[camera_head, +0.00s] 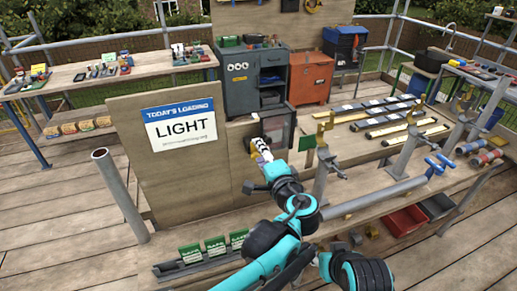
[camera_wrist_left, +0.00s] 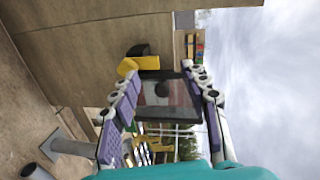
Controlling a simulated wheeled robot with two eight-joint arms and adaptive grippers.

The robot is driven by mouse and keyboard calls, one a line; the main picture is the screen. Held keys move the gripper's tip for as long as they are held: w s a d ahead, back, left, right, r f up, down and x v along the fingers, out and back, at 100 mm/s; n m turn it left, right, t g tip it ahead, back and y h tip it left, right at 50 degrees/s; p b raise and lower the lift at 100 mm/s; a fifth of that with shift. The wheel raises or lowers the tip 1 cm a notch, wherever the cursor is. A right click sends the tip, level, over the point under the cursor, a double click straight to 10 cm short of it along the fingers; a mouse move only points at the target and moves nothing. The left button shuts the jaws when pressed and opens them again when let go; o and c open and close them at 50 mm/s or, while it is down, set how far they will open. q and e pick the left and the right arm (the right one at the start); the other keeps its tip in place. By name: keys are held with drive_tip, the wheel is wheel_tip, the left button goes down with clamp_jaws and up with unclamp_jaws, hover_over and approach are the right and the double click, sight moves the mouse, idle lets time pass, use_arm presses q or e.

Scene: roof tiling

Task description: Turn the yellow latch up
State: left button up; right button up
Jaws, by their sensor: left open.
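The yellow latch (camera_wrist_left: 146,63) shows in the left wrist view as a short yellow bar beside a black block, close to one fingertip. In the head view only a small yellow patch (camera_head: 256,146) shows at the right edge of the wooden board, partly hidden by my gripper. Whether it touches a finger and which way it points, I cannot tell. My left gripper (camera_head: 260,148) is open at the board's edge; its two purple-padded fingers (camera_wrist_left: 163,76) stand apart in the wrist view. A dark framed panel (camera_wrist_left: 167,97) shows between them. My right gripper is not in view.
The wooden board (camera_head: 150,180) carries a "LIGHT" loading sign (camera_head: 184,124). A workbench (camera_head: 365,175) with clamps and a grey pipe (camera_head: 372,200) lies to the right. Green cards (camera_head: 215,246) stand in front. A grey cabinet (camera_head: 238,80) and orange cabinet (camera_head: 311,78) stand behind.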

use_arm(q)
drive_tip(key=shift+f+v, duration=0.25)
drive_tip(key=shift+v, duration=0.95)
drive_tip(key=shift+f+v, duration=0.2)
drive_tip(key=shift+v, duration=0.95)
drive_tip(key=shift+p, duration=0.3)
drive_tip(key=s+a+f+n+g, duration=0.3)
drive_tip(key=a+f, duration=0.1)
drive_tip(key=a, duration=0.4)
drive_tip(key=s+a+f+n+g, duration=0.2)
drive_tip(key=a+f+g, duration=0.15)
drive_tip(key=a, duration=0.55)
drive_tip(key=s+a+f+n+g+h, duration=0.1)
drive_tip(key=s+a+f+n+h, duration=0.1)
drive_tip(key=s, duration=0.4)
drive_tip(key=s+a+f+n+h, duration=0.2)
drive_tip(key=s+f+n+h, duration=0.1)
drive_tip(key=s+f+n, duration=0.2)
drive_tip(key=shift+s+a+n+g, duration=0.3)
drive_tip(key=shift+s+n, duration=0.2)
drive_tip(key=shift+s, duration=0.5)
drive_tip(key=shift+f, duration=0.1)
